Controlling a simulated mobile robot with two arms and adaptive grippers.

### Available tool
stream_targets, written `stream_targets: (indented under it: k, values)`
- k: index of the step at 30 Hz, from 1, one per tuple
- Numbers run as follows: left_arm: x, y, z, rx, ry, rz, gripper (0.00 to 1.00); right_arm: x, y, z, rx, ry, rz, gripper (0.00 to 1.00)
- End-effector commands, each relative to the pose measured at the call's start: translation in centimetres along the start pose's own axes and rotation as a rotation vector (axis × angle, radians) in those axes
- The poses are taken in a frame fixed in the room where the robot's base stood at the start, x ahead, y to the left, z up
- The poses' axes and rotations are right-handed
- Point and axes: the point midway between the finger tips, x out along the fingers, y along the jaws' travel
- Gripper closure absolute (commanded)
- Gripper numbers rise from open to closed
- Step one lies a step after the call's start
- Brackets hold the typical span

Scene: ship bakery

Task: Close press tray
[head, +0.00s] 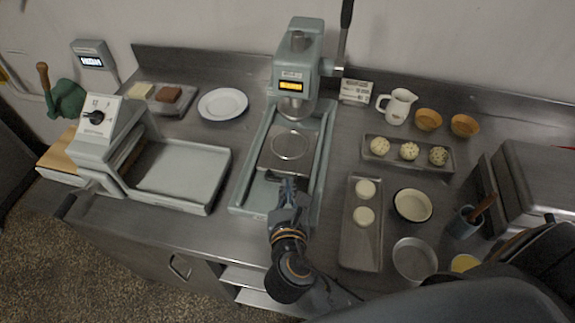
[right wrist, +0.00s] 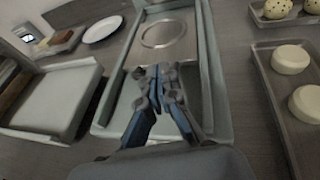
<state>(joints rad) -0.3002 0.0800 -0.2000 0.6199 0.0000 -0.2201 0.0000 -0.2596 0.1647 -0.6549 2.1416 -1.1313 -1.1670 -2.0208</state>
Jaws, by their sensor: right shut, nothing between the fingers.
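The press (head: 298,62) is a pale green machine with a long dark lever and a lit orange display, standing against the back wall. Its press tray (head: 272,160) is a flat grey plate with a round ring mark, lying in the green base frame (head: 243,190). The plate's rear lies near the press head; bare base shows in front of it. My right gripper (head: 285,180) is shut and empty at the tray's front edge. In the right wrist view, the closed fingertips (right wrist: 160,72) are at the near edge of the tray (right wrist: 178,52); contact cannot be told. My left gripper is not in view.
A dough machine with a pale tray (head: 180,172) stands at left, near a white plate (head: 222,104). At right are a tray with two dough rounds (head: 348,240), a tray of dotted balls (head: 370,157), bowls (head: 412,205) and a white jug (head: 398,108).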

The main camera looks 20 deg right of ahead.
Motion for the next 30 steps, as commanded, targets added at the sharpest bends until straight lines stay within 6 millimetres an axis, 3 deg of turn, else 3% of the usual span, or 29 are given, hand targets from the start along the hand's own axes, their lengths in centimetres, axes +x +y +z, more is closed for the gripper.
stream_targets:
  k: [5, 18, 30]
  values:
    - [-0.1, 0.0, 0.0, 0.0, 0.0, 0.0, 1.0, 1.5, 0.0, 0.0, -0.001, -0.002, 0.0, 1.0]
    - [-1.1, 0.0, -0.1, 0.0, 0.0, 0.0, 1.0, 8.8, -0.1, -0.1, -0.001, 0.0, -0.002, 1.0]
    - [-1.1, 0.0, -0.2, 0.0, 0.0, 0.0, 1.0, 10.1, 0.0, -0.2, 0.001, 0.001, 0.0, 1.0]
